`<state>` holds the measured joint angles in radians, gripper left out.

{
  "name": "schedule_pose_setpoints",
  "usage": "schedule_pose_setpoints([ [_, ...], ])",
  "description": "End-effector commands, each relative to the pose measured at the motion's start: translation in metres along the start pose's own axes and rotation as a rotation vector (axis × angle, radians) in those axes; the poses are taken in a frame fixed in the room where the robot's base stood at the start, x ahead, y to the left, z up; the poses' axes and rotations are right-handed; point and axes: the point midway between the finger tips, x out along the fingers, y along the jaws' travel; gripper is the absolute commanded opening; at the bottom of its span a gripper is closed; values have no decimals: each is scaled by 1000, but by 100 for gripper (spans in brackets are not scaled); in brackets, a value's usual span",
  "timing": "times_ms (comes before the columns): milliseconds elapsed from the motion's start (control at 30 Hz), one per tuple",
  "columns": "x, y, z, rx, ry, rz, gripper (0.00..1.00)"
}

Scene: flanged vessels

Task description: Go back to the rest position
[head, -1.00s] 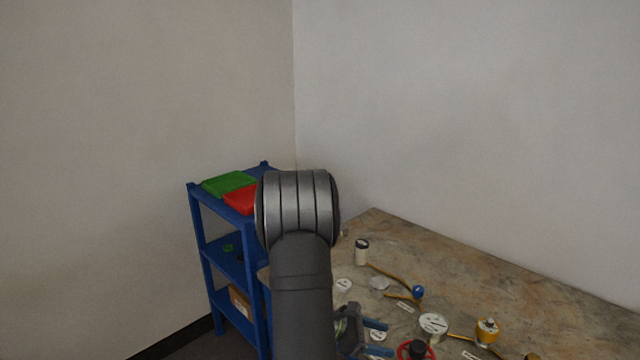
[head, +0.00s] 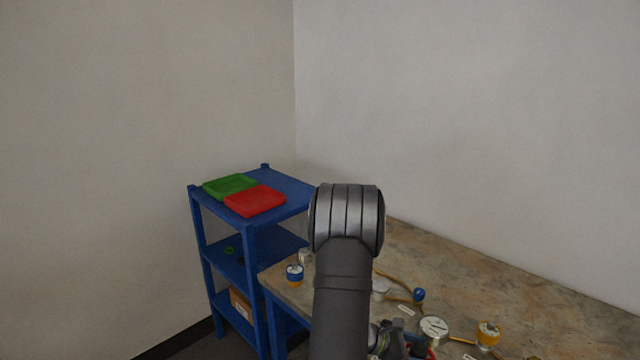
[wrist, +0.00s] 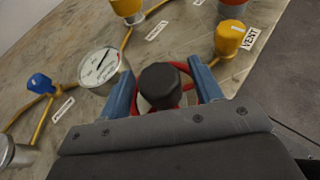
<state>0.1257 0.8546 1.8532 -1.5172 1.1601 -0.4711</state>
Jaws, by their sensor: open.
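My gripper (wrist: 163,92) shows in the wrist view with its two blue fingers spread apart. A black knob (wrist: 160,84) with a red ring-shaped handwheel (wrist: 185,72) behind it shows between the fingers. I cannot tell whether the fingers touch the wheel. In the head view my arm hides most of the gripper, and only a part of it shows low at the arm's right side. No rest position is marked in either view.
A gauge (head: 434,329), a yellow-capped vessel (head: 488,333) and a blue valve (head: 419,294) stand on the stained table (head: 470,270). A blue-and-yellow vessel (head: 294,275) stands at its left corner. A blue shelf (head: 285,188) carries green (head: 229,185) and red (head: 255,200) trays.

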Motion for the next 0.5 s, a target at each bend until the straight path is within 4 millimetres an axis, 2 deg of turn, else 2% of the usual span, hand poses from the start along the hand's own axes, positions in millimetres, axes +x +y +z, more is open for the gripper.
schedule_pose_setpoints([
  [267, -10, 1, 0, 1, -1, -3, 59],
  [500, -50, 2, 0, 2, -1, -1, 59],
])
